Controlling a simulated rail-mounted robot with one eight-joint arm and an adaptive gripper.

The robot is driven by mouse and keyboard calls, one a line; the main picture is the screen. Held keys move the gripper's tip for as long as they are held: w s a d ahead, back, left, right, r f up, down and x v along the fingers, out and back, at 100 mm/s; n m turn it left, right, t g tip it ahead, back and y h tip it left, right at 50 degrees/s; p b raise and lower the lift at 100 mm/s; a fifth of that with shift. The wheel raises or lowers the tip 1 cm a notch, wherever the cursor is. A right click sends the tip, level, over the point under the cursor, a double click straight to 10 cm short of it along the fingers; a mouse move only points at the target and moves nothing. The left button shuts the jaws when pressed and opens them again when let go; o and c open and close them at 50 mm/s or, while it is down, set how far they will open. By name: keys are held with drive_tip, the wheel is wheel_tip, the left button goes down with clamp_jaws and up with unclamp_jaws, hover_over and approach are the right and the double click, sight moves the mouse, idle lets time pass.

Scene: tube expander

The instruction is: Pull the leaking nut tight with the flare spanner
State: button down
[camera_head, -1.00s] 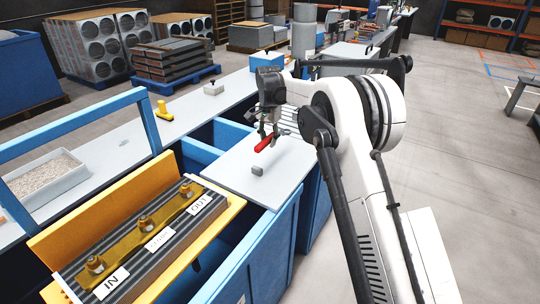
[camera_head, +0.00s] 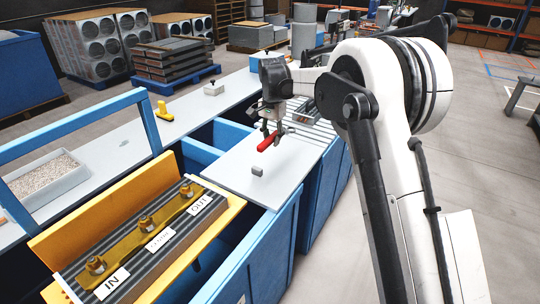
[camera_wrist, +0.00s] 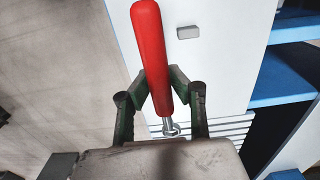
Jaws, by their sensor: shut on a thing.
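The flare spanner has a red handle (camera_head: 268,142) and a metal end, and it also shows in the wrist view (camera_wrist: 152,50). My gripper (camera_head: 271,134) is shut on it and holds it above the pale bench panel (camera_head: 230,170). In the wrist view the gripper fingers (camera_wrist: 161,92) sit on both sides of the handle. Three brass nuts stand on a brass strip at the lower left: one by the IN label (camera_head: 95,265), a middle one (camera_head: 146,223) and one by the OUT label (camera_head: 187,189). I cannot see which one leaks. The spanner is well apart from them.
A small grey block (camera_head: 257,170) lies on the panel below the spanner. A yellow upright board (camera_head: 105,205) stands behind the nuts. A blue rail frame (camera_head: 75,125) rises at the left, beside a tray of pellets (camera_head: 45,178).

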drive_tip(key=s+d+r+p, duration=0.1)
drive_tip(key=s+r, duration=0.4)
drive_tip(key=s, duration=0.1)
drive_tip(key=shift+d, duration=0.4)
idle(0.3)
drive_tip(key=shift+s, duration=0.1)
drive_tip(key=s+d+f+n, duration=0.5)
drive_tip(key=s+d+f, duration=1.2)
drive_tip(key=d+f, duration=0.2)
drive_tip(key=shift+d+f+n, duration=0.15)
drive_tip(key=shift+d+n, duration=0.25)
drive_tip(key=shift+d, duration=0.85)
